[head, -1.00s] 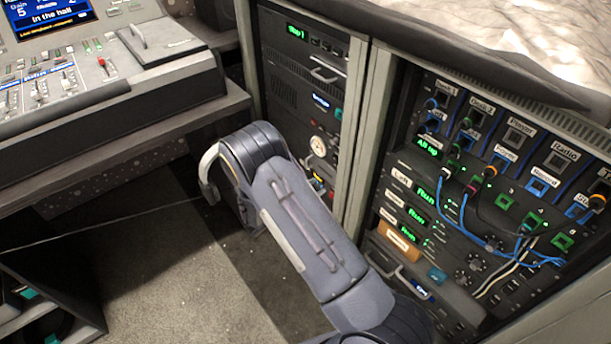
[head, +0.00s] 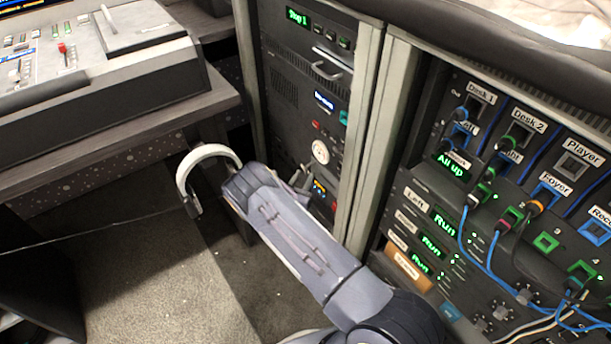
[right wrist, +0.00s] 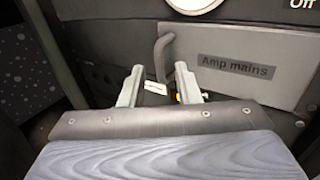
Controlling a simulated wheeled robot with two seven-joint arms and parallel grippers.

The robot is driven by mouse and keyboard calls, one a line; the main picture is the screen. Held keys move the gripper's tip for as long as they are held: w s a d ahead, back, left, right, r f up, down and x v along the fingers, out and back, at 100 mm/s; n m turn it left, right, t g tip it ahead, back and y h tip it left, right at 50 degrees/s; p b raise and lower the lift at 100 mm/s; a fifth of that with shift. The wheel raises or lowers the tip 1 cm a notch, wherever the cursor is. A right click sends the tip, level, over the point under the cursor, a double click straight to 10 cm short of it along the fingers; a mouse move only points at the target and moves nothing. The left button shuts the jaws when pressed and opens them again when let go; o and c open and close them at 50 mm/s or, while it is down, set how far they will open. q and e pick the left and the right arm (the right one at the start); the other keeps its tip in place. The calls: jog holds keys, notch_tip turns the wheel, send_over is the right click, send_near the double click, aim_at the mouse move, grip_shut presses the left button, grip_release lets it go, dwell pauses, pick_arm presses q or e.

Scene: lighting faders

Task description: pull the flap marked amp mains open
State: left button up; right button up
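The flap marked "Amp mains" (right wrist: 245,72) is a grey panel in the right wrist view, and it looks closed flat against the rack. Its bar handle (right wrist: 161,58) stands out at its left end. My right gripper (right wrist: 159,72) is open, with one fingertip on each side of the handle's lower part; I cannot tell whether they touch it. In the head view my right gripper (head: 298,178) is small at the rack front, below a round white gauge (head: 320,152), and the flap is mostly hidden there. My left gripper is not in view.
A mixing desk (head: 120,75) stands on a table at the left. A white headphone-like loop (head: 207,152) hangs near my right wrist. A post (head: 368,140) separates the left rack from a patch bay with blue cables (head: 465,245). Bare carpet (head: 130,270) lies in front.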

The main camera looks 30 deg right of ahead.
jog(key=shift+x, duration=1.15)
jog(key=shift+c, duration=0.2)
grip_shut()
